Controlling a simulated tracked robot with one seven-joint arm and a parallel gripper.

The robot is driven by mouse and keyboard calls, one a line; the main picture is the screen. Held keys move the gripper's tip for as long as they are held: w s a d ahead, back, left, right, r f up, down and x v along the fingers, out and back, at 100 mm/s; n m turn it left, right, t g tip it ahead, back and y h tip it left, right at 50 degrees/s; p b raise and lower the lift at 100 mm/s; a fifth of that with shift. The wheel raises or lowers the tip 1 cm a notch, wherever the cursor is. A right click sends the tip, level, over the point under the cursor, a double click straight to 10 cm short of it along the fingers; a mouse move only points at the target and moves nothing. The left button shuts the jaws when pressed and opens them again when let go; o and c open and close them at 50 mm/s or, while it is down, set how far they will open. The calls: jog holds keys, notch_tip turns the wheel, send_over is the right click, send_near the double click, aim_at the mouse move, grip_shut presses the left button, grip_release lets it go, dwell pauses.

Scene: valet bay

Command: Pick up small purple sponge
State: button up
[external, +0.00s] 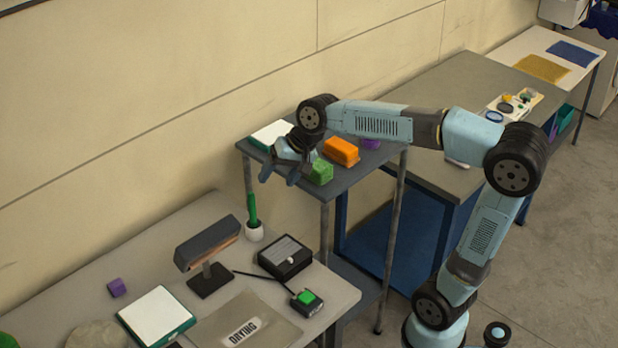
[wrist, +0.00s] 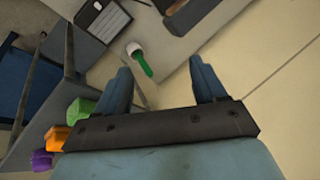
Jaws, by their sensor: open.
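A small purple block (external: 117,287) sits on the lower table at the left in the external view. A second purple block (external: 371,143), partly hidden by my arm, is on the raised grey stand; it also shows in the wrist view (wrist: 42,160). I cannot tell which is the small purple sponge. My gripper (external: 279,178) is open and empty, above the stand's near left edge beside a green block (external: 320,173). In the wrist view its fingers (wrist: 160,68) are spread apart, with the purple block off to the lower left.
An orange block (external: 341,152) lies between the green and purple blocks on the stand (external: 352,180). The lower table holds a dark lamp (external: 207,246), a green item in a white cup (external: 253,220), a black box (external: 285,257) and a green button (external: 306,298). The wall rises close behind.

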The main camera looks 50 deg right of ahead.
jog(key=w+a+f+m+g+y, duration=0.25)
jog(key=w+a+m+y, duration=0.3)
jog(key=w+a, duration=1.15)
jog(key=m+y, duration=0.5)
jog(key=m, duration=0.3)
send_over(118, 282)
jog(key=s+d, duration=0.1)
jog(key=d, duration=1.1)
jog(key=shift+g, duration=0.35)
notch_tip(118, 282, down, 25)
jog(key=shift+a+r, duration=0.1)
jog(key=x, duration=1.4)
jog(key=shift+f, duration=0.35)
jog(key=c, duration=1)
jog(key=shift+c, duration=0.2)
jog(key=shift+r, duration=0.1)
